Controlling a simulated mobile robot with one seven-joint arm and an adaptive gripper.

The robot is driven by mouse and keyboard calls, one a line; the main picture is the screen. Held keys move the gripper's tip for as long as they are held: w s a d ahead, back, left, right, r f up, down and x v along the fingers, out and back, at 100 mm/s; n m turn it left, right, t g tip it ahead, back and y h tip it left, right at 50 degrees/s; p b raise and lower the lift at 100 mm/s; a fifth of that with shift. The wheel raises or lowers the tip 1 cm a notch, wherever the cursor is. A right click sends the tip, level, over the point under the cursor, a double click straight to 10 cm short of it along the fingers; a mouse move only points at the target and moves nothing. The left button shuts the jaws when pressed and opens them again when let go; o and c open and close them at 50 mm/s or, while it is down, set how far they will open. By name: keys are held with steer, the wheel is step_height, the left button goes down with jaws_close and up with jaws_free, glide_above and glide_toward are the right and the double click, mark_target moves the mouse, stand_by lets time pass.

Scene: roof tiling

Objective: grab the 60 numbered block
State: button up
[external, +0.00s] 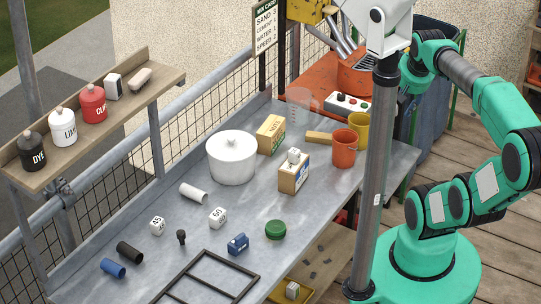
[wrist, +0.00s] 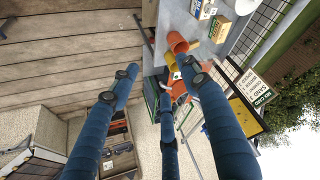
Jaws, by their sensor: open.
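A white block with dark numbers (external: 217,217), which appears to read 60, sits on the grey table in the external view. Another white block (external: 158,226), which appears to read 45, lies to its left. A third small white block (external: 294,155) sits on a box, its number unreadable. My gripper (wrist: 158,68) shows in the wrist view with its long blue fingers spread and nothing between them. It is well away from the block that reads 60, which I cannot make out in the wrist view. In the external view my gripper is hard to tell from the clutter at the top.
A white pot (external: 231,160), a box (external: 293,175), an orange cup (external: 343,150), a green lid (external: 275,230) and a dark frame (external: 215,256) share the table (external: 130,225). A grey post (external: 377,170) stands at its right. A shelf with bottles (external: 75,130) runs along the left.

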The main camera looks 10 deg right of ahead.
stand_by(0.3)
steer(key=o, duration=0.4)
steer(key=w+a+f+m+g+y+b, duration=0.15)
steer(key=w+a+f, duration=0.35)
steer(key=w+a, duration=0.5)
steer(key=w+a+f+m+g, duration=0.2)
steer(key=w+a+f+m, duration=0.15)
steer(key=w+a, duration=0.7)
steer(key=s+a+f+m, duration=0.1)
steer(key=a+f, duration=0.7)
steer(key=a, duration=0.1)
steer(key=s+a+f+m+g+h, duration=0.1)
steer(key=s+a+f, duration=0.1)
steer(key=a+f, duration=0.6)
steer(key=s+a+f+m+g+b, duration=0.1)
steer(key=s+a+f+m, duration=0.1)
steer(key=a+f, duration=0.6)
steer(key=shift+s+a+f+h, duration=0.1)
steer(key=shift+a+f+h, duration=0.05)
steer(key=shift+a, duration=0.9)
steer(key=shift+a+f+h, duration=0.1)
steer(key=shift+a, duration=0.9)
